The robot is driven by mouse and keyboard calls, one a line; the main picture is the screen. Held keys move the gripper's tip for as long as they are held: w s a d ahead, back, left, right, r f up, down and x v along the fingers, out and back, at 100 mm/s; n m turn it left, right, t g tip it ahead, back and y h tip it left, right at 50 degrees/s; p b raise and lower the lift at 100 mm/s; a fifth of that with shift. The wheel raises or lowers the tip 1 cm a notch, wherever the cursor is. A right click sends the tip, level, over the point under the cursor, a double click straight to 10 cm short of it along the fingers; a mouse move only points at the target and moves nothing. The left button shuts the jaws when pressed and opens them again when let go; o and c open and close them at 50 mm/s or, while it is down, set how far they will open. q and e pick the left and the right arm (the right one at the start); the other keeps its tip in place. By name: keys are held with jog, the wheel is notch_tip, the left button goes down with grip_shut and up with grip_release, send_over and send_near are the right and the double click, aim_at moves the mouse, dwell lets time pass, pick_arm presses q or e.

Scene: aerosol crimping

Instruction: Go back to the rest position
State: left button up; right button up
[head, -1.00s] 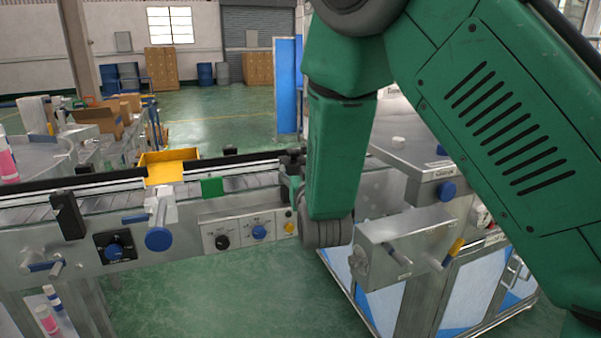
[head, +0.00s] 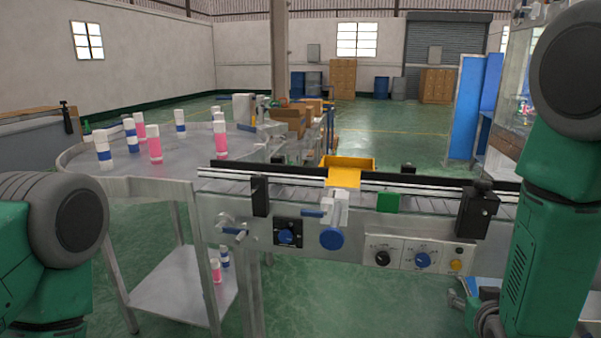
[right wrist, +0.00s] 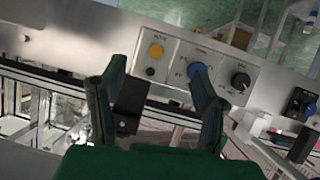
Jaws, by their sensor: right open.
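My right arm comes down the right side of the head view. My right gripper (head: 466,305) is partly seen low there, in front of the conveyor and below its control panel (head: 416,254). In the right wrist view its two green fingers stand apart with nothing held between them (right wrist: 158,75). Beyond the fingertips that view shows the same panel, with a yellow button (right wrist: 156,51) and dark and blue knobs. My left arm shows as a green and grey link at the lower left of the head view; its gripper is out of the picture.
A conveyor (head: 225,184) with a yellow guide (head: 347,163) crosses in front of me. A round steel table (head: 75,160) at left carries several pink and blue-white bottles. A lower shelf (head: 190,300) holds more bottles. Green floor is free beneath the conveyor.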

jog(key=s+a+f+n+g+y, duration=0.25)
jog(key=s+f+g, duration=0.35)
jog(key=s+f, duration=0.85)
jog(key=s+a+f+g+y, duration=0.1)
jog(key=s+f, duration=0.3)
jog(key=s, duration=0.4)
jog(key=s+a+f+g, duration=0.3)
jog(key=s+g, duration=0.1)
jog(key=s, duration=0.5)
jog(key=shift+f+n+g+y, duration=0.3)
jog(key=shift+f+n+y, duration=0.05)
jog(key=shift+w, duration=0.15)
